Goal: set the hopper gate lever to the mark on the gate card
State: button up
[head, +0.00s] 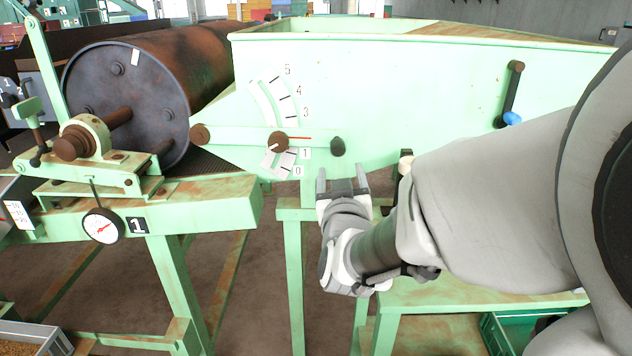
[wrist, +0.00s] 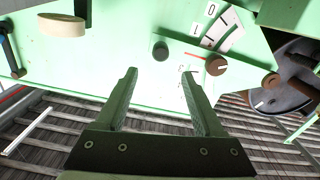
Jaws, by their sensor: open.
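The gate lever (head: 235,135) is a pale green bar on the hopper (head: 430,85), lying nearly level. It has a brown round hub (head: 278,141) and a dark green knob (head: 338,146) at its right end. A red pointer line by the hub lies between marks 3 and 1 of the scale (head: 284,100); the 2 is not legible. My gripper (head: 341,176) is open and empty just below the knob. In the wrist view the knob (wrist: 160,51) shows beyond the gap between my fingertips (wrist: 158,76), apparently apart from them. I cannot make out which card is the gate card.
A rusty drum (head: 190,75) and a green frame with a dial gauge (head: 103,226) stand at left. A white card (head: 19,215) hangs there. A black crank with a blue knob (head: 512,118) is at right on the hopper. A green crate (head: 500,335) sits low right.

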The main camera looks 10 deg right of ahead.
jog(key=shift+s+a+b, duration=0.2)
jog(key=shift+s+b, duration=0.55)
jog(key=shift+b, duration=0.1)
jog(key=shift+s+a+b, duration=0.2)
jog(key=shift+s+b, duration=0.6)
jog(key=shift+s+a+b, duration=0.2)
jog(key=shift+s+b, duration=0.55)
jog(key=shift+b, duration=0.1)
jog(key=shift+r, duration=0.1)
jog(key=s+f+g+y, duration=0.2)
jog(key=s+f+g, duration=0.4)
jog(key=s, duration=0.3)
jog(key=s+f+g+y, duration=0.2)
jog(key=s+f+g, duration=0.3)
jog(key=s, duration=0.4)
notch_tip(320, 180, up, 19)
jog(key=s+g+p, duration=0.1)
jog(key=p, duration=1.9)
jog(key=shift+s+d+r+h, duration=0.15)
jog(key=shift+s+d+h, duration=0.05)
jog(key=shift+d+h, duration=0.1)
